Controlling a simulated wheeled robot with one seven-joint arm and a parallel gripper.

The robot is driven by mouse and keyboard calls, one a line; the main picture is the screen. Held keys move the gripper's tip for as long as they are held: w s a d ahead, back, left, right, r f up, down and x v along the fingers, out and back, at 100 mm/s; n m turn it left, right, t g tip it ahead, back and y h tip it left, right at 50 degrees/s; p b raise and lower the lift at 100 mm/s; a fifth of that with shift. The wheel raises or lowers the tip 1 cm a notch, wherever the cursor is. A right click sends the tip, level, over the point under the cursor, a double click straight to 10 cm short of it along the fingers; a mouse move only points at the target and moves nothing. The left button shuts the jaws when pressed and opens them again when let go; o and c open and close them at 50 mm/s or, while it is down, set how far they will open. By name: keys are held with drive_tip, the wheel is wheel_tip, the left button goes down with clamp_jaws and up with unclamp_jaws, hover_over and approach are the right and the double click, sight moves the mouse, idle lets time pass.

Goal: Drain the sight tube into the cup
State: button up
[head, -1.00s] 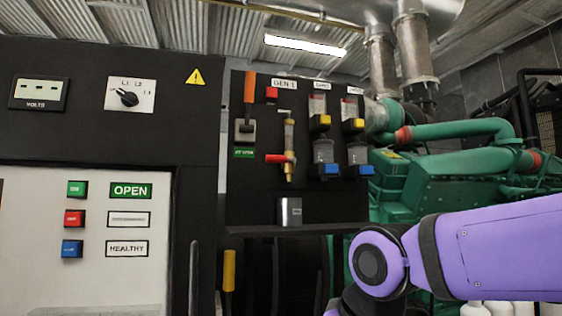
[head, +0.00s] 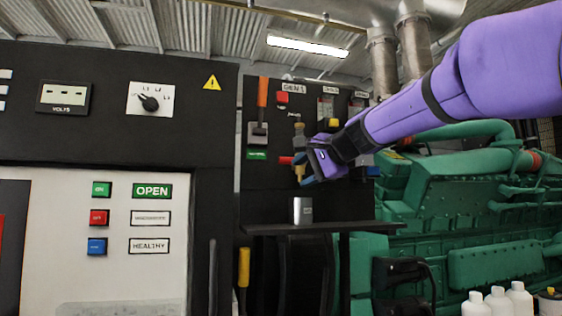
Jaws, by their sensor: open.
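The sight tube (head: 299,135) is a narrow brass-coloured fitting on the black GEN 1 panel. Its red valve lever (head: 286,160) points left, roughly level. The metal cup (head: 303,211) stands upright on the small shelf below the tube. My gripper (head: 303,170) is open, its jaws at the lower part of the sight tube, just right of the red lever. I cannot tell whether the jaws touch the tube. The gripper and wrist hide the tube's right side and part of the bowls beyond it.
An orange-handled lever (head: 262,95) and a red button (head: 282,98) sit up and left of the tube. The shelf (head: 290,229) is otherwise bare. A green engine (head: 450,180) stands at right, with white bottles (head: 497,301) low in front.

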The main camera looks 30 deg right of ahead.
sight(290, 160)
drive_tip(key=w+d+r+m+t, duration=0.2)
drive_tip(key=w+d+r+m, duration=0.1)
drive_tip(key=d+r, duration=0.25)
drive_tip(key=shift+h, duration=0.3)
drive_tip(key=x, duration=0.6)
drive_tip(key=a+x, duration=0.1)
drive_tip(key=x, duration=0.3)
drive_tip(key=shift+r, duration=0.3)
clamp_jaws()
